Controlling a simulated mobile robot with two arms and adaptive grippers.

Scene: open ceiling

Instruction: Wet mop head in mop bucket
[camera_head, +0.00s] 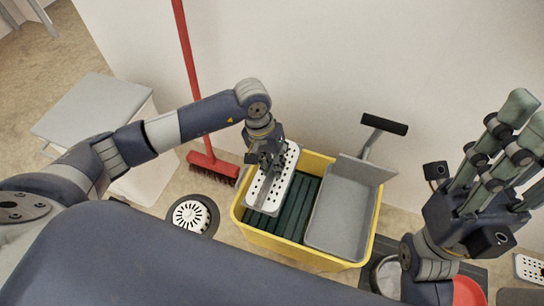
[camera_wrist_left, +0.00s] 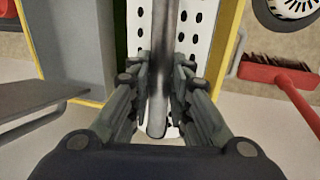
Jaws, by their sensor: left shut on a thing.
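My left gripper (camera_head: 266,163) is shut on the grey handle (camera_wrist_left: 158,90) of the mop, which runs between its fingers in the left wrist view. The mop head, a white plate with rows of holes (camera_head: 286,172), is over the left part of the yellow mop bucket (camera_head: 294,255) and overlaps its rim in the head view. I cannot tell how deep it sits. The bucket has a dark green ribbed inside (camera_head: 296,208) and a grey wringer (camera_head: 340,222) with a black-gripped lever (camera_head: 384,124) at its right.
A red broom (camera_head: 207,158) leans on the white wall just left of the bucket. A round floor drain with a white grate (camera_head: 190,216) lies at front left. A white lidded bin (camera_head: 96,108) stands further left. A red object (camera_head: 468,291) is at lower right.

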